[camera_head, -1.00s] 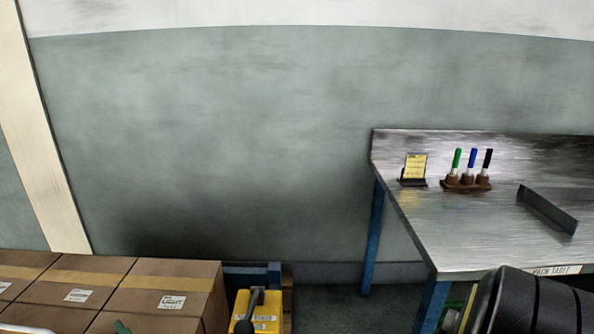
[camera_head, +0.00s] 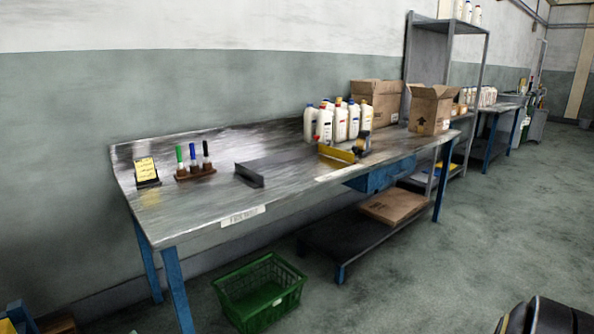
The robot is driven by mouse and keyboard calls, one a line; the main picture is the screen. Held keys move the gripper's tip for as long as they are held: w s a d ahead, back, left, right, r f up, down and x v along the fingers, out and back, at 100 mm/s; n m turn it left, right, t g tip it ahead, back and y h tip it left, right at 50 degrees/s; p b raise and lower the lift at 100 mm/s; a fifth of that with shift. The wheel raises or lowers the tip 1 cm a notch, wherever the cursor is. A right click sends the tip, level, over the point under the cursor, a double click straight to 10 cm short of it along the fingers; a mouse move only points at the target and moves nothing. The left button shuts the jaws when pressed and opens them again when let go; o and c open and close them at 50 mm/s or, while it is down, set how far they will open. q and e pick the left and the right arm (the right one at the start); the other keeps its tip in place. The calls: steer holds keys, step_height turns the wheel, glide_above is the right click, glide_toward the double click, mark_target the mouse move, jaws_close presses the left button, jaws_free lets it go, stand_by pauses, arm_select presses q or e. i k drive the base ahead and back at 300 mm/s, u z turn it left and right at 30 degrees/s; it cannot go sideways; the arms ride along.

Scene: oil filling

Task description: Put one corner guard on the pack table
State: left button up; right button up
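The pack table (camera_head: 215,200) is a long steel-topped table with blue legs and a label (camera_head: 242,216) on its front edge. A dark upright angled strip (camera_head: 249,177) stands on its top near the front; I cannot tell whether it is a corner guard. A yellow and dark item (camera_head: 338,153) lies farther right, too small to name surely. No other possible corner guard is clear to me. Neither of my grippers shows; only a dark rounded part, likely of my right arm, shows at the bottom right.
A green basket (camera_head: 259,291) sits on the floor below. A grey shelf rack (camera_head: 443,60) stands behind. Floor at right is clear.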

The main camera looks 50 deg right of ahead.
mark_target(328, 170)
steer(key=u, duration=0.55)
steer(key=k, duration=0.15)
steer(key=z, duration=2.25)
steer(key=i, duration=1.75)
steer(key=u, duration=0.7)
